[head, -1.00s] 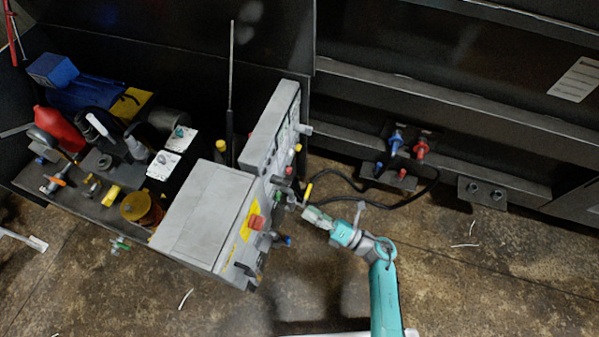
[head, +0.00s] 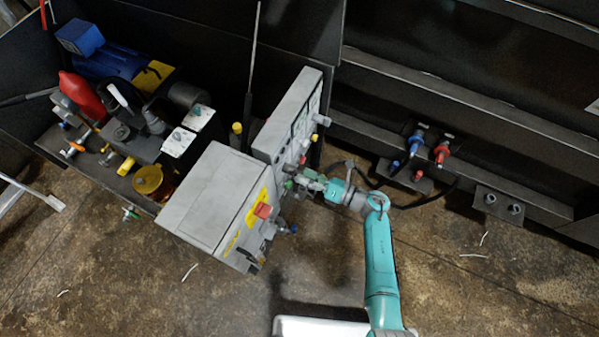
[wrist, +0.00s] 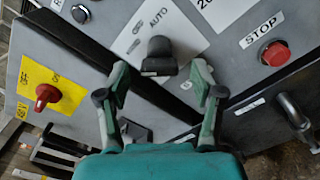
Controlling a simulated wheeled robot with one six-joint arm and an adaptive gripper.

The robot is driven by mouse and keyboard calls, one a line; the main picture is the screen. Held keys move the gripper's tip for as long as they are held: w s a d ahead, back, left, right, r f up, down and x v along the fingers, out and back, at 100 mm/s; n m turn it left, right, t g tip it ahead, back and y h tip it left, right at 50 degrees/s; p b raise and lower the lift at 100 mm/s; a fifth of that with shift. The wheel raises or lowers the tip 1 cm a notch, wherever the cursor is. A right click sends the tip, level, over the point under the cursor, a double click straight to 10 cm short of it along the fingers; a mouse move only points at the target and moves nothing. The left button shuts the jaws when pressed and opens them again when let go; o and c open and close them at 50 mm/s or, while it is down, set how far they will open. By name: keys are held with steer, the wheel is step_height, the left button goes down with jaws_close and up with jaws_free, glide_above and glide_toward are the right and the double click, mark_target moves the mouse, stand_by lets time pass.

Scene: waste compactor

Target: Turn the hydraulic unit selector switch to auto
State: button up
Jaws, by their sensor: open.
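The selector switch (wrist: 160,57) is a black knob on a white plate marked AUTO in the wrist view. It sits on the grey control panel (wrist: 235,60). My gripper (wrist: 159,75) is open, with one finger to each side just below the knob. I cannot tell whether either finger touches it. In the head view, my gripper (head: 300,178) is close to the front of the panel (head: 285,120), and the switch cannot be made out there.
A red rotary switch (wrist: 47,94) on a yellow plate is at the left. Blue and red hose fittings (head: 430,148) stand behind my arm.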

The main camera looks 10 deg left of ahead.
mark_target(293, 171)
steer(key=shift+x, duration=1.25)
steer(key=c, duration=1.2)
steer(key=shift+o, duration=0.2)
